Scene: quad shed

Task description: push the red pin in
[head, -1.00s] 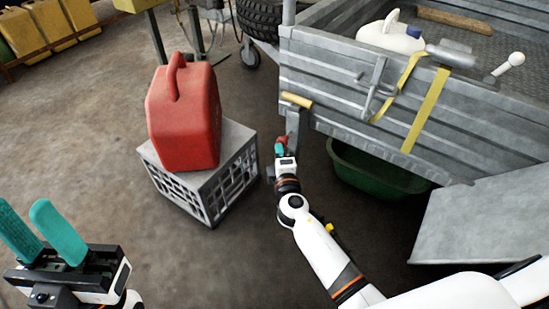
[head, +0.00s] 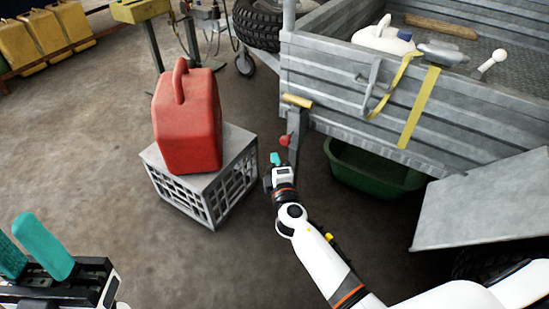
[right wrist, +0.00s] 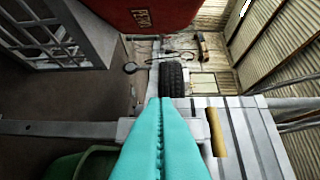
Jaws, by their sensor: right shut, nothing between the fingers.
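The red pin (head: 284,140) shows as a small red knob on the grey metal post (head: 296,130) at the trailer's corner. How deep it sits cannot be told. My right gripper (head: 275,158) is just below and left of the pin, apart from it in the picture. Its teal fingers are shut and empty, and they fill the lower middle of the right wrist view (right wrist: 160,125). The pin cannot be made out in that view. My left gripper (head: 38,250) is at the lower left, far from the pin, with its teal fingers apart and empty.
A red fuel can (head: 188,120) stands on a grey crate (head: 213,190) left of the post. A yellow handle (head: 297,101) tops the post. A green tub (head: 370,175) sits under the trailer (head: 440,150). A sloping metal guard (head: 480,205) is at right.

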